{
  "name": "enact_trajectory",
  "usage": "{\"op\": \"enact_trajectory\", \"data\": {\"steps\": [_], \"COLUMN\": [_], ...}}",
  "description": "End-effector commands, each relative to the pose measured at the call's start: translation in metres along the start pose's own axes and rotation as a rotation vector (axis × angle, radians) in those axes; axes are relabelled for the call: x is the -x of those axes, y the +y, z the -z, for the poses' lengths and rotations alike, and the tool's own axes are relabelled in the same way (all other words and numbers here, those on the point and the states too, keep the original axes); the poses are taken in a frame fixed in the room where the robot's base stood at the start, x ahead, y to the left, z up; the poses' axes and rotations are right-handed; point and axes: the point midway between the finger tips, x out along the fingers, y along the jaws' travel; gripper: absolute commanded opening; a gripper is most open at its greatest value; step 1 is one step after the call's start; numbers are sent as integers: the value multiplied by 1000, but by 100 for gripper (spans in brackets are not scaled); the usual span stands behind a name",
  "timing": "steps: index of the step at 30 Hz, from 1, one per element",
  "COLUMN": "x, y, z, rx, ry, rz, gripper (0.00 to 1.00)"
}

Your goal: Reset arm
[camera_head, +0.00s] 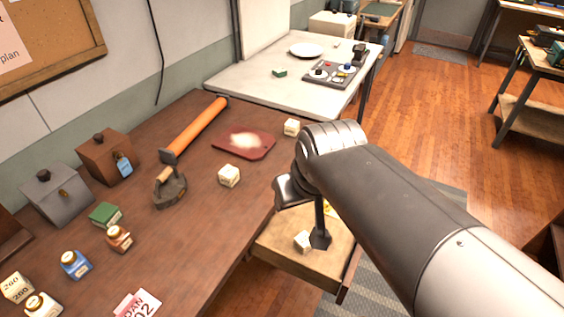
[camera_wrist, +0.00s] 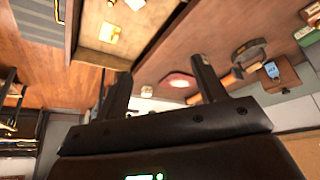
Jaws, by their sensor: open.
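My gripper (camera_wrist: 160,88) is open in the wrist view, with its two dark fingers apart and nothing between them. In the head view my arm comes in from the lower right, and the gripper (camera_head: 320,222) hangs over an open wooden drawer (camera_head: 280,243) at the table's right side. One finger shows there beside a small white block (camera_head: 303,241) in the drawer. I cannot tell from this view whether they touch. The rest of the gripper is partly hidden by my arm.
The brown table (camera_head: 190,240) holds an orange-handled hammer (camera_head: 195,130), a dark red board (camera_head: 244,142), a cream block (camera_head: 229,176), a flat iron (camera_head: 170,188), boxes and small bottles. A white table (camera_head: 240,80) stands behind. Open wooden floor (camera_head: 430,120) lies at the right.

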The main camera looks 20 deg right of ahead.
Motion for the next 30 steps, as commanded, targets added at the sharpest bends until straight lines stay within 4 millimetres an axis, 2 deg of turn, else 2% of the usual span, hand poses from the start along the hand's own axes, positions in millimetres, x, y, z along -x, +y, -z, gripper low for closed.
{"op": "enact_trajectory", "data": {"steps": [3, 6, 18, 30], "x": [15, 21, 22, 18], "y": [-4, -5, -6, -1], "z": [-8, -12, -13, -9], "rx": [-26, -38, -43, -79], "ry": [36, 47, 49, 16], "rz": [5, 7, 8, 6], "gripper": [64, 64, 65, 98]}}
